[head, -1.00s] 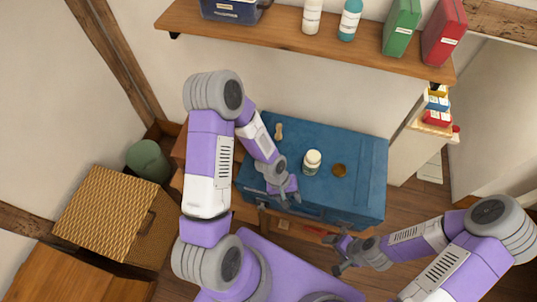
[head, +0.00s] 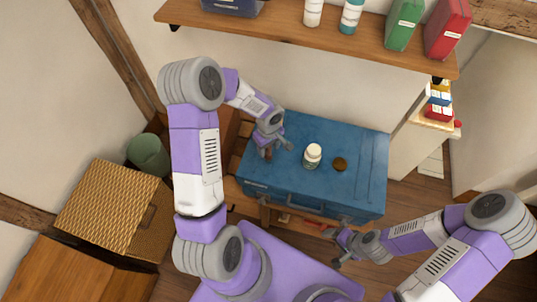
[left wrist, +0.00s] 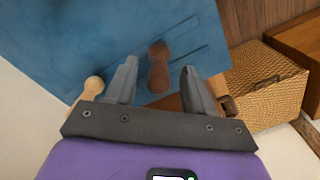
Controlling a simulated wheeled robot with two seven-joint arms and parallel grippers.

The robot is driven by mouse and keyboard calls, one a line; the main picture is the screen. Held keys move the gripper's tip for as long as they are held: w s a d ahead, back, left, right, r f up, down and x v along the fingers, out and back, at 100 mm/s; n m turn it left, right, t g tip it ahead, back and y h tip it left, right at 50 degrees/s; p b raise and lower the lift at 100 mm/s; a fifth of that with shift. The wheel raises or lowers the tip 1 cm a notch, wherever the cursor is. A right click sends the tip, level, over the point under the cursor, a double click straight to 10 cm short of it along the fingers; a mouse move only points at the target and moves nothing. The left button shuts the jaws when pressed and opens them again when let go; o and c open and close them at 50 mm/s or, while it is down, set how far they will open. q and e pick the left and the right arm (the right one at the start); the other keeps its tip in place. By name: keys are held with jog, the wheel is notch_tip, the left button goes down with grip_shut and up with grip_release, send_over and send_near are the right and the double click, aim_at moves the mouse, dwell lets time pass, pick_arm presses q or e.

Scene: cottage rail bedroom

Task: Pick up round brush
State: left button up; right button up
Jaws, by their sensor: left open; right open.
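A dark brown wooden piece with a rounded end (left wrist: 158,67) lies on the blue case (head: 310,135), between the spread fingers of my left gripper (left wrist: 160,72) in the left wrist view. It looks like a brush handle; bristles cannot be made out. In the head view only a small brown bit of it (head: 268,154) shows by my left gripper (head: 275,149), which is open over the case's left part. A pale wooden knobbed piece (left wrist: 93,86) lies beside the left finger in the wrist view. My right gripper (head: 339,249) is open and empty in front of the case.
A white jar (head: 312,156) and a flat brown disc (head: 340,164) rest on the case, right of my left gripper. A shelf (head: 300,40) with bottles and boxes hangs above. A wicker box (head: 105,208) stands at left. The case's right end is clear.

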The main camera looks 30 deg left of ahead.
pick_arm(q)
notch_tip(320, 180, down, 2)
jog(key=shift+f, duration=0.25)
grip_shut()
notch_tip(320, 180, up, 10)
jog(key=shift+r+p, duration=0.1)
jog(key=shift+p, duration=0.75)
